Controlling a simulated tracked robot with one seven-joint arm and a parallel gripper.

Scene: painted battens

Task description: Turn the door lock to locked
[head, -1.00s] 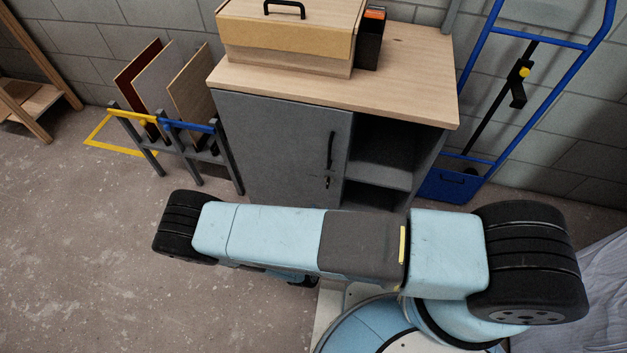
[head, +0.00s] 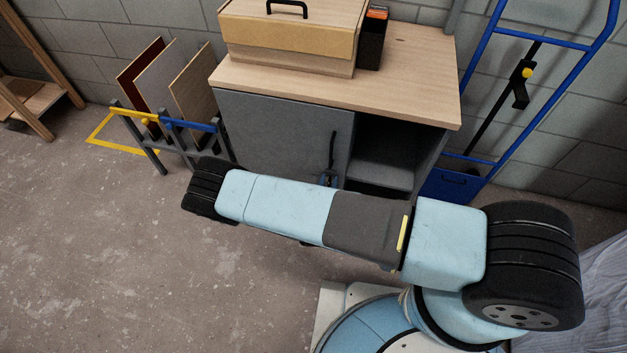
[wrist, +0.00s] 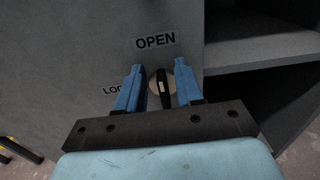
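The door lock (wrist: 165,84) shows in the wrist view as a black turn piece on a pale round plate. The turn piece stands nearly upright, towards the "OPEN" label (wrist: 155,41) above it. A second label starting "LOC" (wrist: 112,90) is at its left, partly hidden by a finger. My gripper (wrist: 160,80) is open, with one blue finger on each side of the turn piece and gaps between. In the head view, my gripper (head: 327,179) is partly hidden by my arm, at the cabinet door (head: 270,140) below its handle (head: 333,150).
The cabinet's right side is an open shelf bay (head: 385,160). A wooden box (head: 292,35) and a small black box (head: 373,38) stand on its top. A rack with boards (head: 175,130) is at the left, a blue hand truck (head: 540,95) at the right. The floor at left is clear.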

